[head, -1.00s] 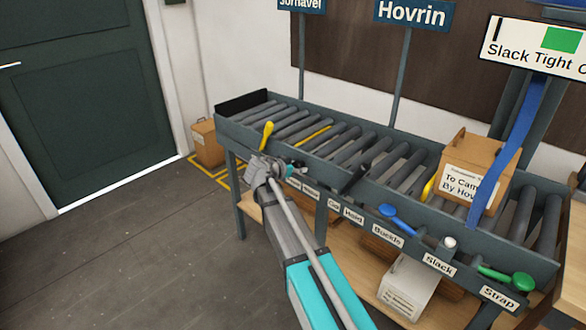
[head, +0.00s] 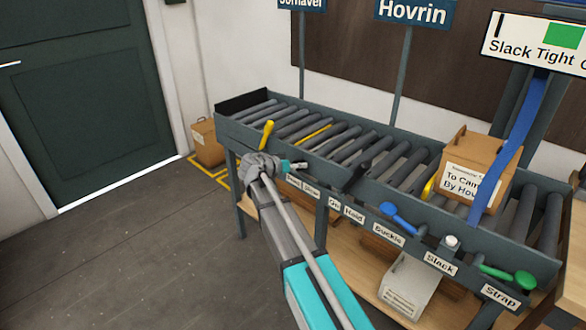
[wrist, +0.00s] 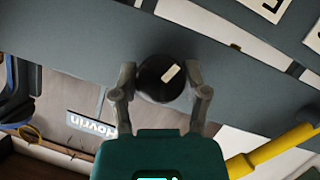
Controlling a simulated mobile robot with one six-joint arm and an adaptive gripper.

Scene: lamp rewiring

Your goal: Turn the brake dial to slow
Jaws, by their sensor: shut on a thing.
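The brake dial (wrist: 152,80) is a round black knob with a white mark, on the grey side rail of the roller conveyor. In the wrist view its mark sits off-centre, slanting to the upper right. My gripper (wrist: 161,76) has one finger on each side of the dial and is shut on it. In the head view my gripper (head: 298,166) is at the left part of the front rail, and the dial is largely hidden there. Small white labels (head: 311,192) sit below on the rail; I cannot read them clearly.
A yellow lever (head: 267,134) rises close beside my gripper. A cardboard box (head: 476,158) sits on the rollers. The floor at left is clear.

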